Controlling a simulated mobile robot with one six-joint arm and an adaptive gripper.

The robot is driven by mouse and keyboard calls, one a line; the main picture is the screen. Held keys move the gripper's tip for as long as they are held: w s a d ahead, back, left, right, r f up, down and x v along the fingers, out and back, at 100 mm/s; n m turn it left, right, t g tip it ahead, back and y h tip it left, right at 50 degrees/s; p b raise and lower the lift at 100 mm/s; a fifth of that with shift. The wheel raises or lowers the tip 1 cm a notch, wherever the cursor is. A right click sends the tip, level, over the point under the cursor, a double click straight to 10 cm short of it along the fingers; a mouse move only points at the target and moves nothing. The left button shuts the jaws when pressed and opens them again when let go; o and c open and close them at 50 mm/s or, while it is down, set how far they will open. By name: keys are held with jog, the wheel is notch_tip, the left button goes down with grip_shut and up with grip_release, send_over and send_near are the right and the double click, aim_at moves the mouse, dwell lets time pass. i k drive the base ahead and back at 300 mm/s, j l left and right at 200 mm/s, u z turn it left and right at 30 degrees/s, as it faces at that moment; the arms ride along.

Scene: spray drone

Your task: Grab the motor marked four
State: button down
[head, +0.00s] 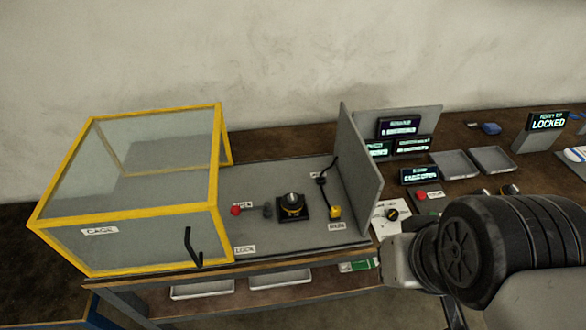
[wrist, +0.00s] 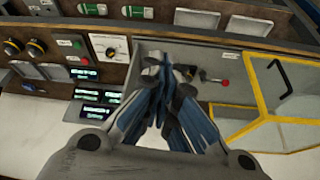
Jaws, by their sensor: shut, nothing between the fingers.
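Two small motors with dark bodies and yellowish parts stand at the upper left of the wrist view, one at the edge (wrist: 12,47) and one beside it (wrist: 35,47). No number on them is legible, so I cannot tell which is marked four. My gripper (wrist: 166,78) is shut and empty, above the bench in the wrist view. It hides part of the grey board there. My arm covers the right front of the bench in the head view.
A yellow-framed clear cage (head: 213,192) with a black handle stands on the left. A grey upright panel (head: 360,165) divides the board from several lit displays. Two grey trays (head: 455,164) lie right of them. A white dial card (head: 380,222) and a LOCKED sign (head: 548,121) also show.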

aim_at(295, 210)
jog(key=i+j+u, duration=0.1)
jog(key=i+u, duration=0.15)
jog(key=u, duration=0.2)
jog(key=i+u, duration=0.2)
jog(key=u, duration=0.25)
jog(key=i+u, duration=0.25)
jog(key=u, duration=0.2)
